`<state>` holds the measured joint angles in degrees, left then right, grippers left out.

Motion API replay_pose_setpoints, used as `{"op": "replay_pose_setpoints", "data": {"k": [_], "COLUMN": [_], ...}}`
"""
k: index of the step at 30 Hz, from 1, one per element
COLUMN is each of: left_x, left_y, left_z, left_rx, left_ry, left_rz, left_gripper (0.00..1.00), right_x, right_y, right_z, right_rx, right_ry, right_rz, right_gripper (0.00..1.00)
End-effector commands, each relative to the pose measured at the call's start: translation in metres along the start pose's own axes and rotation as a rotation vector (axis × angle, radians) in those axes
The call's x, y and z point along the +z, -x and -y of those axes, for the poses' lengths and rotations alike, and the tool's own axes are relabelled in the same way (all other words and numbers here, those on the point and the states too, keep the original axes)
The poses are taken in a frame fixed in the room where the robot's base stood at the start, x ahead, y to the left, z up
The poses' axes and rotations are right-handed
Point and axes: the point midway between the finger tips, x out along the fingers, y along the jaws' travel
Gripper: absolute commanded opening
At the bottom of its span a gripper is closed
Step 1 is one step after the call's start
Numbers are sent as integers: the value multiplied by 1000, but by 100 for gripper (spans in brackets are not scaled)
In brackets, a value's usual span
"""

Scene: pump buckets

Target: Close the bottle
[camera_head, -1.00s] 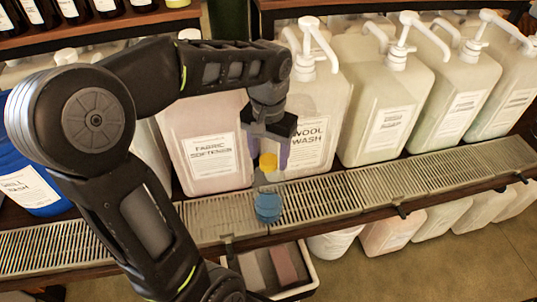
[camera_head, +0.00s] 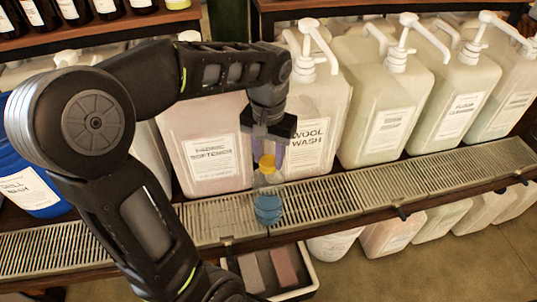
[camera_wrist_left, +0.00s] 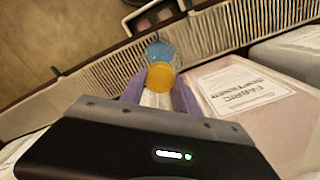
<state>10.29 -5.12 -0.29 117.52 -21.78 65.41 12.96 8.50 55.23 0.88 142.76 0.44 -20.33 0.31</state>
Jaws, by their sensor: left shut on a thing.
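The bottle (camera_head: 268,205) is small and clear, with blue liquid in its lower part, and stands upright on the drip grate in the head view. It also shows in the wrist view (camera_wrist_left: 160,52). A yellow cap (camera_head: 267,162) is at the bottle's mouth; in the wrist view the cap (camera_wrist_left: 161,76) lies between the purple fingertips. How tightly it sits on the neck cannot be told. My left gripper (camera_head: 268,153) points down from above, shut on the yellow cap. My right gripper is not in view.
The metal drip grate (camera_head: 330,195) runs along the shelf's front edge. Behind it stand large pump jugs, including fabric softener (camera_head: 212,150) and wool wash (camera_head: 322,110), close to my gripper. A white bin (camera_head: 300,291) with two blocks is below the grate.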

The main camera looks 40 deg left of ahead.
Motion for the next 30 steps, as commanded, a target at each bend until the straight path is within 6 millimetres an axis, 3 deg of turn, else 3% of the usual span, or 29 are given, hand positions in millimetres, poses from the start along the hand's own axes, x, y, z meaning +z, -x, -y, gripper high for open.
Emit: {"op": "replay_pose_setpoints", "data": {"k": [18, 23, 30], "left_x": [0, 0, 0], "left_y": [0, 1, 1], "left_z": [0, 0, 0], "left_rx": [0, 0, 0], "left_ry": [-35, -229, -667], "left_rz": [0, 0, 1], "left_gripper": [0, 0, 0], "right_x": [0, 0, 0], "right_y": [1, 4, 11], "right_z": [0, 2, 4], "right_rx": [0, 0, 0], "right_ry": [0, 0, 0], "right_rz": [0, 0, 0], "right_gripper": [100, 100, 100]}}
